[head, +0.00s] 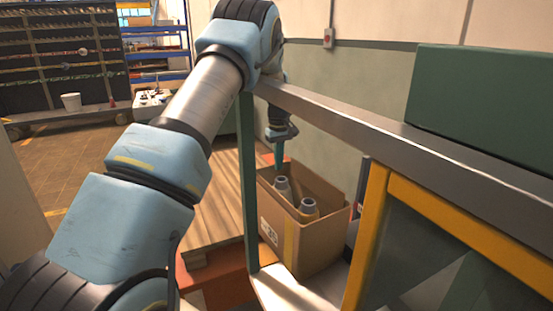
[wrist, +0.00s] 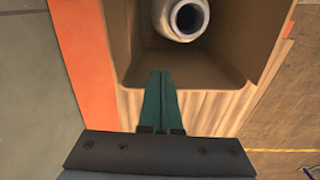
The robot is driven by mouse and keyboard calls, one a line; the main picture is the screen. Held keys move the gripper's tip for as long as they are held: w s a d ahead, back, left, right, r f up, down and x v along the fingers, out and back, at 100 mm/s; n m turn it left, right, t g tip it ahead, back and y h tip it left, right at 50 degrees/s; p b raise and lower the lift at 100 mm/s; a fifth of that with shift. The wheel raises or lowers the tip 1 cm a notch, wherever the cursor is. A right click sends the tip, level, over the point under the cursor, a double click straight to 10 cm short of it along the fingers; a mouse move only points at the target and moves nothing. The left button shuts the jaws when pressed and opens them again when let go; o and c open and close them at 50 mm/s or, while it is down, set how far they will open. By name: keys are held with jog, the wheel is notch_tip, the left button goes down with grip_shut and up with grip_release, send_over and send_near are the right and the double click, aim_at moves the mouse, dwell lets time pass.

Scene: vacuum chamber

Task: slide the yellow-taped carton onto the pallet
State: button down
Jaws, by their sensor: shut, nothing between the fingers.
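The yellow-taped carton (head: 311,244) stands upright and open-topped behind a green post in the head view. Bottle-like grey containers stand inside it. The wooden-slatted pallet (head: 218,205) lies to its left; slats (wrist: 205,112) also show beside the carton's near wall in the wrist view. The post hides part of the join, so I cannot tell how much of the carton rests on slats. My gripper (head: 279,164) points down at the carton's far rim. Its green fingers (wrist: 160,76) are shut and empty, overlapping the carton's wall and interior (wrist: 205,68) in the wrist view; contact is unclear.
A grey rail (head: 390,133) and green post (head: 248,185) stand in front of the carton. A yellow-framed panel (head: 450,217) is at right. Orange edging (wrist: 80,65) runs beside the carton. Open tiled floor (head: 75,165) lies at left.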

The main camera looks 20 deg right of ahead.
jog(key=w+r+p, duration=0.2)
jog(key=p, duration=0.1)
jog(key=shift+d, duration=0.3)
jog(key=shift+w+a+r+p, duration=0.1)
jog(key=shift+r+p, duration=0.45)
jog(key=shift+r, duration=0.05)
